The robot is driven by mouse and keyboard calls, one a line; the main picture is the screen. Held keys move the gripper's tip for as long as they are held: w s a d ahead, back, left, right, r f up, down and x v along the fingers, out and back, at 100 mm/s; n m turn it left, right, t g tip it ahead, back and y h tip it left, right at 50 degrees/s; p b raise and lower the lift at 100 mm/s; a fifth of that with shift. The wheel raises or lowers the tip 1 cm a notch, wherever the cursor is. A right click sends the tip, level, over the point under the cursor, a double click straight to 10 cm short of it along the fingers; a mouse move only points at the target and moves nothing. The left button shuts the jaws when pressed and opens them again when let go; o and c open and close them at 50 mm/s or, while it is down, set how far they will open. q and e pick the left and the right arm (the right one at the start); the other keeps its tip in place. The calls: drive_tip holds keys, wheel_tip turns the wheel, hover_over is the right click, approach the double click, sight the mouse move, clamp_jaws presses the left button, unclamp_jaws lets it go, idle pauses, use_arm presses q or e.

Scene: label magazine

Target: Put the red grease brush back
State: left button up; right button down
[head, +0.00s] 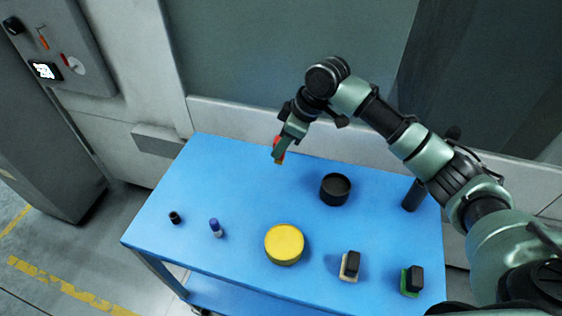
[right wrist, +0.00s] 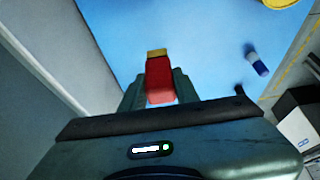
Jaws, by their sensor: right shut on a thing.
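The red grease brush (head: 279,143) is between the fingers of my right gripper (head: 281,152), above the back edge of the blue table. In the right wrist view the brush (right wrist: 159,82) shows a red body with a yellowish tip pointing away from the gripper; the fingers are on both its sides. My right gripper is shut on it. A round, open black container (head: 335,192) stands on the table to the right of the brush, apart from it. My left gripper is not in view.
On the blue table (head: 225,180) stand a round yellow-topped tin (head: 284,244), a blue-capped bottle (head: 216,228), a small black cup (head: 174,218), a black cylinder (head: 413,195) and two black-topped blocks, one beige (head: 350,266), one green (head: 412,281). The table's back left is clear.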

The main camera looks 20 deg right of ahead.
sight(281, 162)
wheel_tip(281, 162, down, 3)
drive_tip(key=shift+s+r, duration=0.1)
drive_tip(key=shift+f, duration=0.35)
wheel_tip(281, 162, down, 3)
drive_tip(key=shift+f+p, duration=0.2)
drive_tip(key=shift+p, duration=0.3)
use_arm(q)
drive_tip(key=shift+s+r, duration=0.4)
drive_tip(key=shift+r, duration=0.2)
use_arm(e)
drive_tip(key=shift+f, duration=0.5)
drive_tip(key=c, duration=1.1)
unclamp_jaws()
drive_tip(key=shift+f, duration=0.1)
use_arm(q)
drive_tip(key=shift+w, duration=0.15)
use_arm(e)
drive_tip(key=shift+o, duration=0.2)
